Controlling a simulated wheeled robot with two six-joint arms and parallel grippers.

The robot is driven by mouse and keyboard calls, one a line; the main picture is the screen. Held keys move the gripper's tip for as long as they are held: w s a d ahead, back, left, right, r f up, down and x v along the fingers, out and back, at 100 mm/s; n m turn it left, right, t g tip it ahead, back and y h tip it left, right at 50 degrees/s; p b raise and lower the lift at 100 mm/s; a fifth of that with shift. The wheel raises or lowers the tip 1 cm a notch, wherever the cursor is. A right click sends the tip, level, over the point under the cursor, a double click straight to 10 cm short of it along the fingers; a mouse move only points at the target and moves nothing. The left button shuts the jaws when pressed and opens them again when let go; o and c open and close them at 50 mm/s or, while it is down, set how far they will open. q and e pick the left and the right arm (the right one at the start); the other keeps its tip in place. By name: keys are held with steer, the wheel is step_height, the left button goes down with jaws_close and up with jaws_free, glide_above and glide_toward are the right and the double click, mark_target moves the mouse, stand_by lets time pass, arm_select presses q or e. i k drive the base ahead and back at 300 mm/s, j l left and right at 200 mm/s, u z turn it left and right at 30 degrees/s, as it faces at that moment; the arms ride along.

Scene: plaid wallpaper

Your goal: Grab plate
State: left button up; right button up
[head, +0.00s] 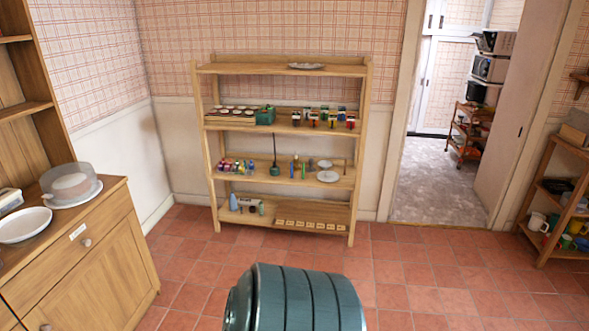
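Several plates are in the head view. A white plate (24,226) lies on the wooden cabinet (88,208) at the left edge. A pale, flat plate-like dish (306,66) lies on the top board of the wooden shelf unit (212,139) against the back wall. Neither of my grippers is in view.
A clear-domed cake stand (92,189) stands beside the cabinet plate. The shelf unit's middle boards hold several jars, bottles and small items. An open doorway (424,175) is right of it, and another stocked shelf (545,225) is at far right. Tiled floor (420,265) is clear between them.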

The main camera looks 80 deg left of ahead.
mark_target(23, 225)
steer(key=j+u, duration=0.1)
steer(key=u, duration=4.7)
steer(key=i+l+u, duration=0.15)
steer(key=l, duration=0.15)
steer(key=i+l+u, duration=0.15)
steer(key=l, duration=0.2)
steer(key=i+l+u, duration=0.2)
steer(key=l, duration=0.15)
steer(key=l+u, duration=0.15)
steer(key=l, duration=0.25)
steer(key=i+l+u, duration=0.15)
steer(key=l, duration=0.25)
